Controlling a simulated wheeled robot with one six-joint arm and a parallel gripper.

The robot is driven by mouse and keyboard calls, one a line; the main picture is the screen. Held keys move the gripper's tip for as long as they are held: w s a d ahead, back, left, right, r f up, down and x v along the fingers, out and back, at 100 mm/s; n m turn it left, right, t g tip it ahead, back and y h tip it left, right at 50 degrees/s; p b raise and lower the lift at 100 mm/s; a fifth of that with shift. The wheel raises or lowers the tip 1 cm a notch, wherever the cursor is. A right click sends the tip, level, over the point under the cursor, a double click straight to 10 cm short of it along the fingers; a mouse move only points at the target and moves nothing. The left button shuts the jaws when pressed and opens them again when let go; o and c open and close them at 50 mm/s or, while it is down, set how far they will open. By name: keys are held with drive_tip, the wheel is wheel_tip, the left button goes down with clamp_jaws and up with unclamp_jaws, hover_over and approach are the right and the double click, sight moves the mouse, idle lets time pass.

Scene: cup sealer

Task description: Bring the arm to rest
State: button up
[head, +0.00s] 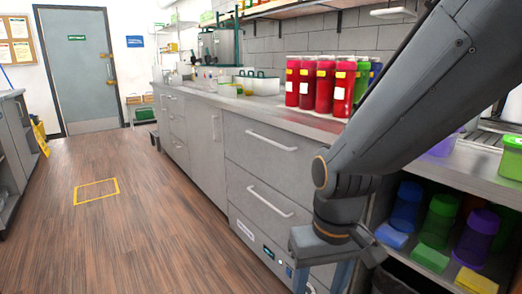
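My arm (425,90) comes in from the upper right and slants down to the left across the right half of the head view. Its wrist bends downward in front of the grey drawers. My gripper (322,278) points down at the bottom edge, with two bluish fingers set apart and the cabinet front showing between them. It looks open, and I see nothing held in it. The fingertips are cut off by the frame.
A counter (225,104) with grey drawers (262,165) runs behind the gripper. Red-filled cups (307,82) stand on it. A shelf unit (480,160) with coloured cups is at the right. The wooden floor (130,220) at left is clear, with a yellow marked rectangle (97,203).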

drive_tip(key=s+d+r+m+p, duration=0.2)
drive_tip(key=d+r+p, duration=0.6)
drive_tip(key=r+p, duration=0.2)
drive_tip(key=shift+s+d+r+h+p, duration=0.15)
drive_tip(key=shift+d+r+h+p, duration=0.15)
drive_tip(key=shift+p, duration=0.95)
